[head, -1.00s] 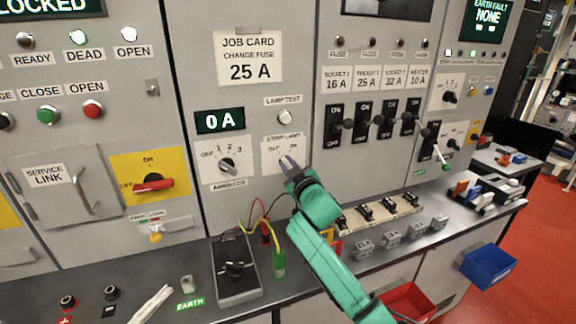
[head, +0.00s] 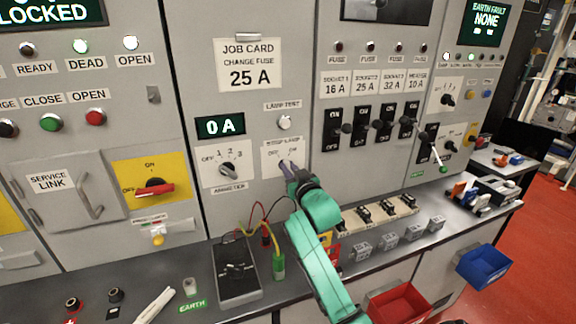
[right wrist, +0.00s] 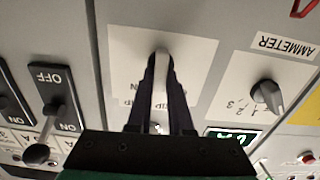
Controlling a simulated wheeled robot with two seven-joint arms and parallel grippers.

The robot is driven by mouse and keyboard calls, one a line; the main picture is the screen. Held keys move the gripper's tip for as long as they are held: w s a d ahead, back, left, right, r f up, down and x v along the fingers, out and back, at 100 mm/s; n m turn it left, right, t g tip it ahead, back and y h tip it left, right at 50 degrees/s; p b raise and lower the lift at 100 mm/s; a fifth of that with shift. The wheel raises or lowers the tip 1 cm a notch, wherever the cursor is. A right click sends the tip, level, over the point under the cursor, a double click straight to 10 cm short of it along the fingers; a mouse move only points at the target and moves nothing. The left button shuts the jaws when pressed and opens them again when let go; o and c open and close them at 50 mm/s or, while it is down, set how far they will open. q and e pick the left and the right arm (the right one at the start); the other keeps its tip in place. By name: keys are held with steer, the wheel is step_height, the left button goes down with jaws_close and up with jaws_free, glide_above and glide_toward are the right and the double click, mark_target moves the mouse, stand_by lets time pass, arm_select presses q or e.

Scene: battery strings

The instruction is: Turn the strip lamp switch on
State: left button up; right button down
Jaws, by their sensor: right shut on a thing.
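The strip lamp switch is on a white plate (head: 270,146) marked OFF and ON, on the grey panel below the lamp test button. My right gripper (head: 287,165) reaches this plate from below, its fingers hiding the knob in the head view. In the right wrist view, the pale switch knob (right wrist: 162,66) shows between the two dark fingers of my right gripper (right wrist: 161,84), which are shut on it. The knob's exact setting is hard to tell behind the fingers. My left gripper is not in view.
The ammeter knob (head: 228,170) is left of the switch plate and the lamp test button (head: 284,122) is above. Black fuse switches (head: 361,126) line the panel to the right. A black box (head: 236,272) with wires and several grey blocks are on the bench below.

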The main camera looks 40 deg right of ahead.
steer(key=m+p, duration=0.2)
steer(key=m, duration=0.2)
steer(key=shift+d+r, duration=0.1)
steer(key=shift+d, duration=0.05)
steer(key=shift+s+d+m+p, duration=0.1)
steer(key=shift+m+p, duration=0.55)
steer(key=shift+m, duration=0.55)
steer(key=shift+f, duration=0.2)
steer(key=c, duration=0.8)
jaws_free()
steer(key=shift+s, duration=0.1)
